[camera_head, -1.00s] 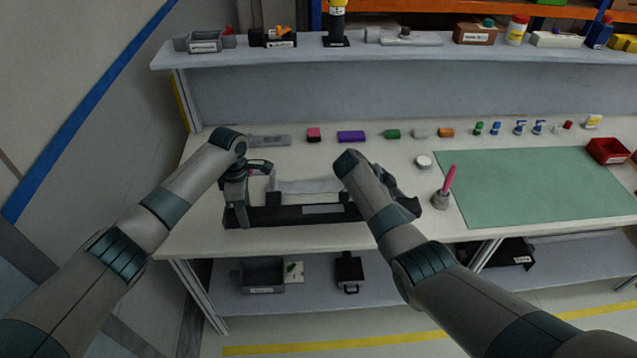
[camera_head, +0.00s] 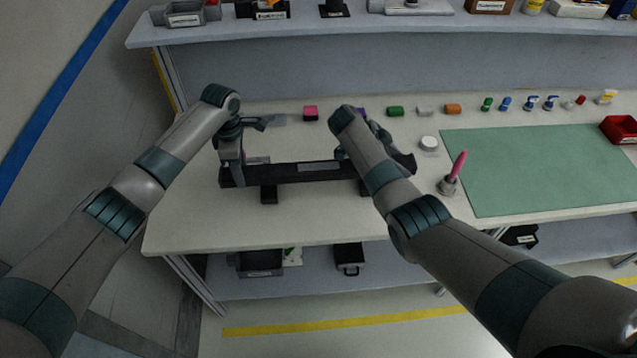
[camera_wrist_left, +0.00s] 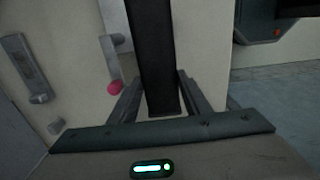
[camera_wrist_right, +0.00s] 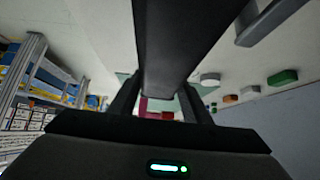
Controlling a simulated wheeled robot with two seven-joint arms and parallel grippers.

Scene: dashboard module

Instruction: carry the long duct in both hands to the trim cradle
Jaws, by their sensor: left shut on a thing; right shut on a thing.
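The long duct (camera_head: 310,172) is a straight black bar with a grey label, held level above the table, left of the green mat. My left gripper (camera_head: 232,168) is shut on its left end; the bar also runs between the fingers in the left wrist view (camera_wrist_left: 155,60). My right gripper (camera_head: 398,152) is shut near its right end, partly hidden by my own forearm; the right wrist view shows the bar (camera_wrist_right: 178,45) between the fingers. A grey piece (camera_head: 257,160), possibly the trim cradle, shows just behind the bar, mostly hidden.
Two black blocks, a left one (camera_head: 269,194) and a right one (camera_head: 363,188), show below the bar. A pink-handled tool in a holder (camera_head: 449,183) and a white round piece (camera_head: 429,143) stand to the right. Several small coloured parts line the back.

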